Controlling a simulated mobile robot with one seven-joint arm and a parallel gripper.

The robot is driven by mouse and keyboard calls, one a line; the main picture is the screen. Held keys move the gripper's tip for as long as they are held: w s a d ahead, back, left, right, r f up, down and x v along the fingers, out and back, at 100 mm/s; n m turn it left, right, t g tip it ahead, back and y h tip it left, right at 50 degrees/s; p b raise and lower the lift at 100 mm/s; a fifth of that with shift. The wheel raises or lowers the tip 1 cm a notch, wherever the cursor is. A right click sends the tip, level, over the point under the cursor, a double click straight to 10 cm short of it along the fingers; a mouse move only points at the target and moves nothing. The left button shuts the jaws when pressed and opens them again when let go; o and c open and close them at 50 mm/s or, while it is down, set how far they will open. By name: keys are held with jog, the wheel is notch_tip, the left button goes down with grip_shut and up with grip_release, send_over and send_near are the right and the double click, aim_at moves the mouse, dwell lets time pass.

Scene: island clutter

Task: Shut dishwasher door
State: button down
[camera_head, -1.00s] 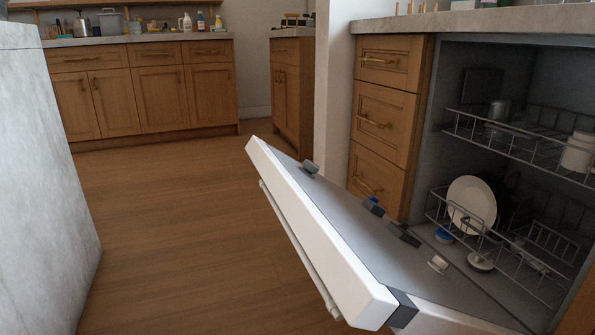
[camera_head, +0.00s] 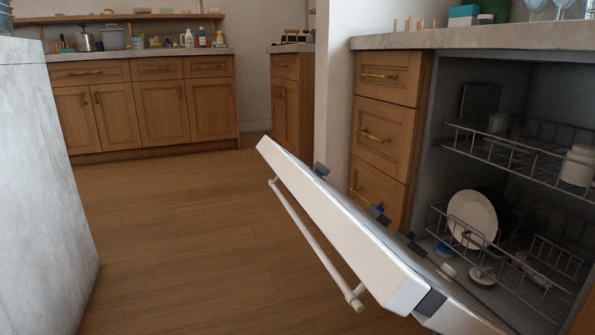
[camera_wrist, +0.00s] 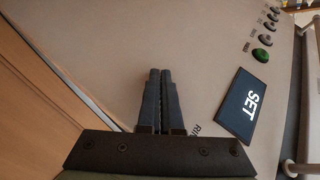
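The dishwasher door (camera_head: 340,226) is white and hangs part way open, tilted out from the dishwasher (camera_head: 475,110) at the right of the head view. Its bar handle (camera_head: 312,240) faces the floor side. Only a thin strip of its inner face shows. My gripper is outside the head view. In the wrist view my gripper (camera_wrist: 161,72) has its two dark fingers together, with nothing seen between them. They point over a beige panel (camera_wrist: 190,40) with a SET display (camera_wrist: 248,105) and several round buttons. Whether the fingertips touch the panel I cannot tell.
The upper rack (camera_head: 520,155) and lower rack (camera_head: 530,275) are inside the dishwasher, with a white plate (camera_head: 470,215) in the lower one. Wooden drawers (camera_head: 385,135) stand left of it. A marble island (camera_head: 45,190) is at left; the wood floor (camera_head: 190,230) between is clear.

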aim_at(470, 305)
jog(key=shift+w+d+r, duration=0.1)
jog(key=shift+d+r, duration=0.4)
jog(key=shift+r, duration=0.3)
jog(key=shift+w+d+r, duration=0.1)
jog(key=shift+d+r, duration=0.4)
jog(key=shift+r, duration=0.25)
jog(key=shift+w+d+r, duration=0.3)
jog(key=shift+d+r, duration=0.5)
jog(key=shift+r, duration=0.2)
jog(key=shift+w+d+r, duration=0.3)
jog(key=shift+d+r, duration=0.5)
jog(key=shift+r, duration=0.15)
jog(key=shift+a, duration=0.1)
jog(key=a+p, duration=0.2)
jog(key=s+a+f+p, duration=0.1)
jog(key=a+p, duration=0.1)
jog(key=s+a+f+p, duration=0.1)
jog(key=a+p, duration=0.1)
jog(key=shift+f, duration=0.15)
jog(key=shift+s+a+f, duration=0.15)
jog(key=shift+a+f, duration=0.1)
jog(key=shift+a, duration=0.1)
